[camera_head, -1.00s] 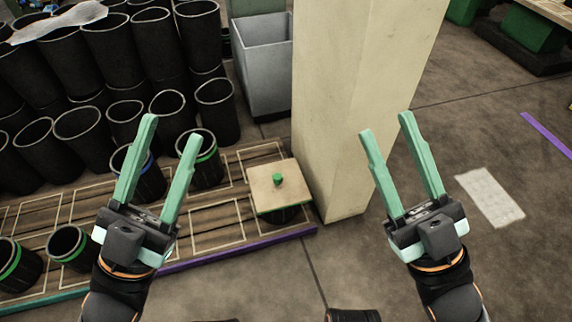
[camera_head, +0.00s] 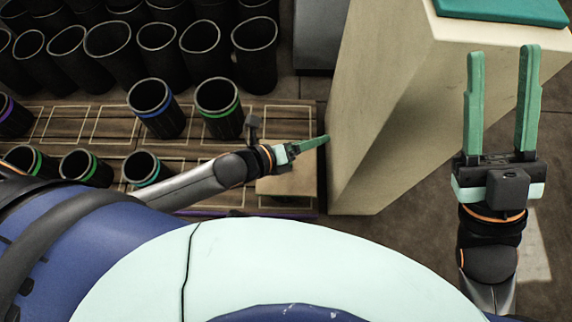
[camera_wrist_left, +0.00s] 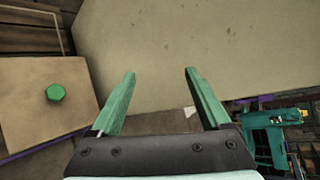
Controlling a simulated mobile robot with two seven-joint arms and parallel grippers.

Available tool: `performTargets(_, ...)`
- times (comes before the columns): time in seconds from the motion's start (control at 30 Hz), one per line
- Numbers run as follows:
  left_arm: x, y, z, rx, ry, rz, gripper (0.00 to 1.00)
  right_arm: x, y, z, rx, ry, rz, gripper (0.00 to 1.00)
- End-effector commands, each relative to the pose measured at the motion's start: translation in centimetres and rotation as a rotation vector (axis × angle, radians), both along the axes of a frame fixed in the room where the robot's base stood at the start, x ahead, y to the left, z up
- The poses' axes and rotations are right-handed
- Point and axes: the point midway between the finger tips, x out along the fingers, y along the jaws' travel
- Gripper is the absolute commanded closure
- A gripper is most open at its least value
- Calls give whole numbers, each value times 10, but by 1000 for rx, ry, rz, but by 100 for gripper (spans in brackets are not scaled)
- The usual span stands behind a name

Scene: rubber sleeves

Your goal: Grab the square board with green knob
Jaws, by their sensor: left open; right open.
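The square tan board (camera_head: 292,187) lies at the right end of the wooden rack, partly hidden under my left gripper in the head view. Its green knob (camera_wrist_left: 56,92) shows in the left wrist view, on the board at the left edge of the picture; I cannot see the knob in the head view. My left gripper (camera_head: 318,142) is above the board's far side, its fingers pointing right toward the pale pillar. In the left wrist view its fingers are open and empty, with the board off to their left. My right gripper (camera_head: 502,52) is open and empty, at the right.
The pale pillar (camera_head: 385,110) stands right of the rack, close to my left fingertips, with a green sheet (camera_head: 500,10) on top at the back right. Black sleeves with blue (camera_head: 157,108) and green bands (camera_head: 219,108) stand on the rack (camera_head: 270,115). More black sleeves crowd behind.

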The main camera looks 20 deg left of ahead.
Motion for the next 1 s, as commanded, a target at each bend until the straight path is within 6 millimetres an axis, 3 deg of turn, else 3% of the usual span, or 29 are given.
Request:
performTargets(0.1, -8, 29, -53, 358, -17, -152, 20, -1, 0, 10, -4, -2, -5, 57)
performTargets(0.2, -17, 56, -87, 598, -23, -285, 20, -1, 0, 15, -5, -4, -8, 57)
performTargets(0.43, -29, 98, -126, 890, -20, -489, 20, -2, -1, 19, -7, -8, -12, 57)
performTargets(0.8, -5, 88, -182, 922, -20, -517, 20, 0, -1, -19, 25, 22, 10, 57)
performTargets(1.0, 3, 84, -193, 922, -22, -517, 20, 0, 3, -25, 32, 30, 34, 57)
